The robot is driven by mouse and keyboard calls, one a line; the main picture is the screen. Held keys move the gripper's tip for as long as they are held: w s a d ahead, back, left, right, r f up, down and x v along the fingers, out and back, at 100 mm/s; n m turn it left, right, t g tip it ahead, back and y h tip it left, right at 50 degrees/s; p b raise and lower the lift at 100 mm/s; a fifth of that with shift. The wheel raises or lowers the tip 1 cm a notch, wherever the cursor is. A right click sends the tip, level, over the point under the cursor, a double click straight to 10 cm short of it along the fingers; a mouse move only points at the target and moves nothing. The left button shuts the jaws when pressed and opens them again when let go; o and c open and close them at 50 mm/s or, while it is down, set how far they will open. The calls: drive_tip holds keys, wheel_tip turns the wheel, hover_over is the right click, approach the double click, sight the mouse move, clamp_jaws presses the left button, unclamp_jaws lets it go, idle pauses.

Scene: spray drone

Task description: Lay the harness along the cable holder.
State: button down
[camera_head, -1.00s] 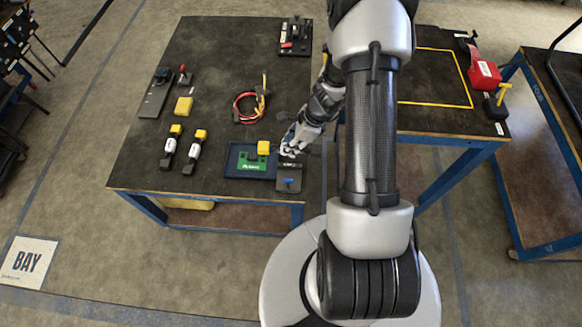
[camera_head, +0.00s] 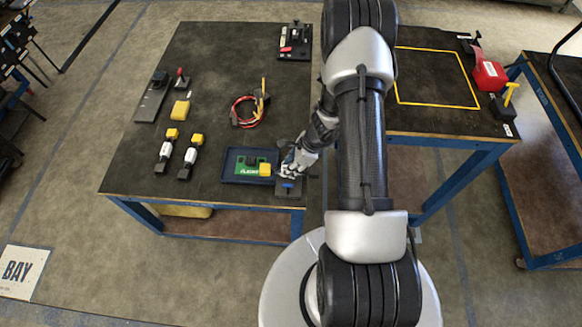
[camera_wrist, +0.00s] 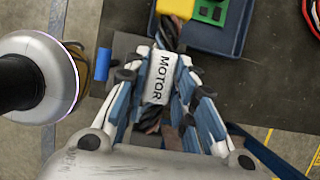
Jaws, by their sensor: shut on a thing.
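My gripper (camera_wrist: 160,85) is shut on the harness, around its white label marked MOTOR (camera_wrist: 158,78). Dark twisted cable shows above and below the label in the wrist view. The harness's yellow connector (camera_head: 265,170) lies at the right end of the green board (camera_head: 247,165). I cannot tell whether it is plugged in. The cable holder, a dark plate (camera_head: 289,191) with a blue strip (camera_head: 287,185), lies beside the board's tray, and my gripper covers part of it. The blue strip (camera_wrist: 102,64) shows left of my fingers in the wrist view. Contact between harness and holder is unclear.
The green board sits in a dark blue tray (camera_head: 232,177). Two white-labelled leads with yellow ends (camera_head: 168,148) (camera_head: 192,156), a yellow block (camera_head: 180,109) and a red cable coil (camera_head: 243,111) lie to the left. A yellow-taped rectangle (camera_head: 437,104) marks the right table.

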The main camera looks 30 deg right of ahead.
drive_tip(key=shift+f, duration=0.1)
drive_tip(key=shift+f+b, duration=0.4)
drive_tip(key=shift+b, duration=0.15)
drive_tip(key=shift+f, duration=0.15)
drive_tip(key=c, duration=1.3)
unclamp_jaws()
drive_tip(key=shift+r, duration=0.2)
